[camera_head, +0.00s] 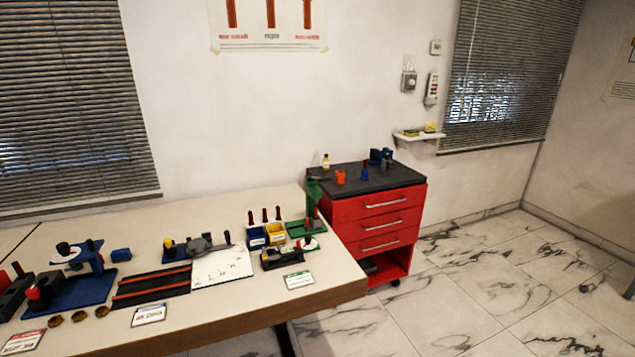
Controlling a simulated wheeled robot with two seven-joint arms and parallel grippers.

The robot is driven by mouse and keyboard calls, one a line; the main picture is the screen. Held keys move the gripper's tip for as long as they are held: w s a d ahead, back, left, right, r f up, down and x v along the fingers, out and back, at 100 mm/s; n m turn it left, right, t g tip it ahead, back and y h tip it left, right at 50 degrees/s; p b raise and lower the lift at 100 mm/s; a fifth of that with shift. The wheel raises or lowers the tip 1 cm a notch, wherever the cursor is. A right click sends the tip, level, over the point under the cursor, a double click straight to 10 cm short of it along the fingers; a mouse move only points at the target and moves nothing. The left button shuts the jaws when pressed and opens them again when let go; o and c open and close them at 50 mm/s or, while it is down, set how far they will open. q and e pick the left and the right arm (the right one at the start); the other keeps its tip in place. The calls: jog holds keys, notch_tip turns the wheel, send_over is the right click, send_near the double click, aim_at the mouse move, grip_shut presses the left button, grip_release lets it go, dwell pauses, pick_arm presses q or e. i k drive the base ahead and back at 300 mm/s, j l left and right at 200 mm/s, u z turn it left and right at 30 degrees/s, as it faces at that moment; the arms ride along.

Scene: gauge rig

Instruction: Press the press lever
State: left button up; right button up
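No part labelled as the press lever can be made out. A blue bench device (83,288) on the left of the table has an upright post, a pale disc and a dark knob (63,248). A red ball knob (33,293) shows at its front left. A green stand (312,192) with an upright column and a red-topped handle is at the table's right end. I cannot tell which of these carries the press lever. Neither of my grippers is in view.
Between them are a black tray with orange rails (152,287), a white plate (222,268), blue and yellow bins (275,235) and a black fixture (282,257). Brown hex pieces (79,317) and label cards line the front. A red drawer cabinet (380,225) stands right; floor beyond is clear.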

aim_at(308, 177)
jog(key=i+l+z, duration=0.15)
jog(key=i+l, duration=0.25)
jog(key=i+l+z, duration=0.1)
jog(key=i+l, duration=0.2)
jog(key=i, duration=0.15)
jog(key=i+l+z, duration=0.15)
jog(key=i+l, duration=0.2)
jog(key=i+j, duration=0.05)
jog(key=i, duration=0.05)
